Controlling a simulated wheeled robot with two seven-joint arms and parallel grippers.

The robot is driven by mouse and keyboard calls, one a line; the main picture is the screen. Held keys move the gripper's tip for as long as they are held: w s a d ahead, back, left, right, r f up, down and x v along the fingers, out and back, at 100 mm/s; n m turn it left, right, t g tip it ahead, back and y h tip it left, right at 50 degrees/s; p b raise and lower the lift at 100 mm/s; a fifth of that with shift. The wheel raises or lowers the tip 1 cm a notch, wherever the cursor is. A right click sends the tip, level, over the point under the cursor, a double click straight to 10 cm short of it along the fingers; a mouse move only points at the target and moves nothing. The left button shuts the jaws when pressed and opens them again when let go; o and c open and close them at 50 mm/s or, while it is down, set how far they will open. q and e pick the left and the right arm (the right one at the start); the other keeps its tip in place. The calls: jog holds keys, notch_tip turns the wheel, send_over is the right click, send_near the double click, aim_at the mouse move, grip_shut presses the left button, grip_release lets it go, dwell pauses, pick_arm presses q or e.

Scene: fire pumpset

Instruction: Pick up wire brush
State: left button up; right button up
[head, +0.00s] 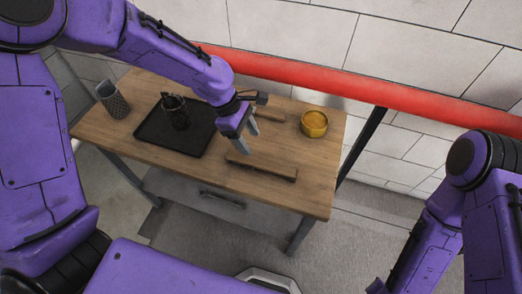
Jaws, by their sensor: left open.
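My left gripper (248,138) is open and empty, its fingers pointing down over the right half of the wooden table. A long, narrow wooden-handled tool (262,167) lies on the table just in front of and below it, apart from the fingers. It looks like the wire brush, but its bristles are not clear. A second wooden handle (270,115) lies behind the gripper, partly hidden by it, so I cannot tell for certain which is the brush. My right arm shows at the right edge; its gripper is out of view.
The wooden table (310,190) also holds a black tray (150,130) with a dark mesh cup (176,112) on it, a grey mesh container (112,98) at left and a yellow round tin (314,123) at right. A red pipe (400,100) runs along the wall behind.

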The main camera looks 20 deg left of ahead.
aim_at(258, 162)
pick_arm(q)
jog(key=x, duration=0.4)
jog(key=shift+s, duration=0.4)
jog(key=x, duration=0.5)
jog(key=shift+s+a+f+p, duration=0.15)
jog(key=shift+a+f+p, duration=0.1)
jog(key=shift+a+p, duration=0.1)
jog(key=shift+d+f, duration=0.2)
jog(key=shift+f, duration=0.15)
jog(key=c, duration=1.1)
